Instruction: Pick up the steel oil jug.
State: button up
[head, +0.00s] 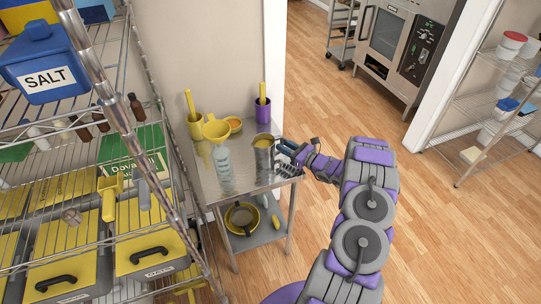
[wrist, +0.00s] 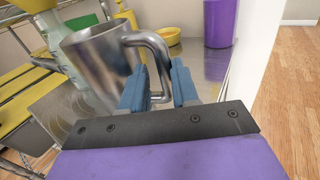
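The steel oil jug (head: 263,158) stands upright on the small steel table (head: 240,184), near its right side. In the wrist view the jug (wrist: 97,65) is large and close, its looped handle (wrist: 153,42) facing my gripper. My gripper (head: 286,158) is at the jug's right side in the head view. In the wrist view its two blue fingers (wrist: 159,88) are apart, with the lower part of the handle between them. A gap shows between the fingers; whether either one touches the handle is not clear.
A clear bottle (head: 222,166), a yellow funnel (head: 216,129) and a purple cup (head: 263,110) share the tabletop. A wire shelf (head: 150,130) with bins stands close on the left. A wall (head: 274,60) is behind the table. Wooden floor (head: 440,210) is open to the right.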

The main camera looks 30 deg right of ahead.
jog(key=shift+w+a+r, duration=0.2)
jog(key=shift+w+a, duration=0.15)
jog(key=shift+a, duration=0.2)
jog(key=shift+d+f, duration=0.1)
jog(key=shift+d, duration=0.35)
jog(key=shift+d+f, duration=0.2)
jog(key=shift+d, duration=0.45)
jog(key=c, duration=0.3)
jog(key=shift+c, duration=0.6)
jog(key=shift+a, duration=0.15)
grip_shut()
jog(key=shift+a+r, duration=0.2)
jog(key=shift+a, duration=0.55)
jog(key=shift+s+d+f, duration=0.1)
jog(key=shift+d, duration=0.6)
